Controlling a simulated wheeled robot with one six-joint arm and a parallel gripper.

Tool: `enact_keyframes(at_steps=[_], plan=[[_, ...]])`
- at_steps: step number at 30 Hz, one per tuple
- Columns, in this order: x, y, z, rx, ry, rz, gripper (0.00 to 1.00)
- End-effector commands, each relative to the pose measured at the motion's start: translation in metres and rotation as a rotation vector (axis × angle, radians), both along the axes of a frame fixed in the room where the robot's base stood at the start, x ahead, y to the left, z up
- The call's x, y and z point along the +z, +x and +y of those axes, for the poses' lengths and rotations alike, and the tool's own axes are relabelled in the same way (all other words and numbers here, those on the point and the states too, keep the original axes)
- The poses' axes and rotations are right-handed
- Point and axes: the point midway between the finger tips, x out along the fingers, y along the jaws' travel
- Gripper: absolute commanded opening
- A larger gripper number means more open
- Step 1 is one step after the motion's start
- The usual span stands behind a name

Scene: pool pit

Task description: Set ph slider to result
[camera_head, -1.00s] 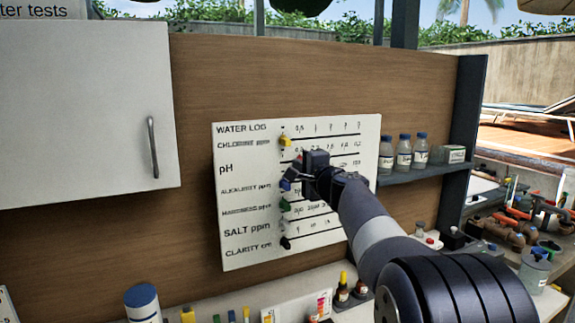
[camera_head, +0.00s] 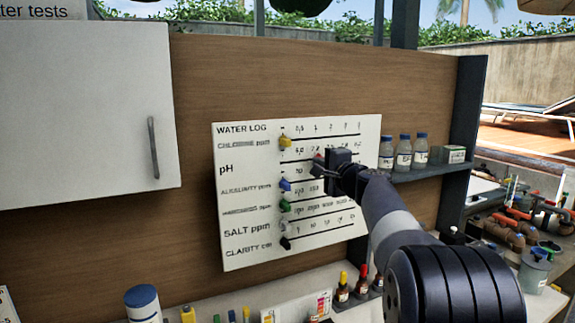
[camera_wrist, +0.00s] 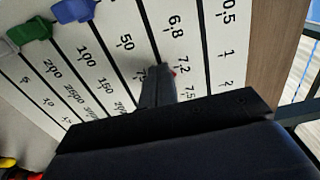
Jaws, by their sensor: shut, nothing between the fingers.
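The white water log board (camera_head: 240,205) hangs on the wooden panel, with labelled rows and sliding knobs. The pH knob is red (camera_head: 318,158) and shows in the head view just left of my gripper (camera_head: 322,169). My gripper is shut and empty, at the pH row right of the other knobs. In the wrist view, my shut fingers (camera_wrist: 157,85) are close to the board near the printed 7.2. Only a speck of the red knob (camera_wrist: 173,72) shows beside them; the fingers hide the rest. I cannot tell whether they touch it.
The yellow knob (camera_head: 285,141), blue knob (camera_head: 285,184), green knob (camera_head: 284,206) and black knob (camera_head: 285,243) sit at the left of their rows. Bottles (camera_head: 404,154) stand on a shelf right of the board. A counter with test items lies below.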

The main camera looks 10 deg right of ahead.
Motion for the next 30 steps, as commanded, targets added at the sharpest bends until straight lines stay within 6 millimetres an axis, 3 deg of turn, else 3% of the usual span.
enact_keyframes(at_steps=[17, 30], plan=[[0.000, 0.007, -0.035, -0.002, 0.000, 0.000, 0.00], [-0.001, 0.004, -0.021, 0.001, 0.000, 0.000, 0.00]])
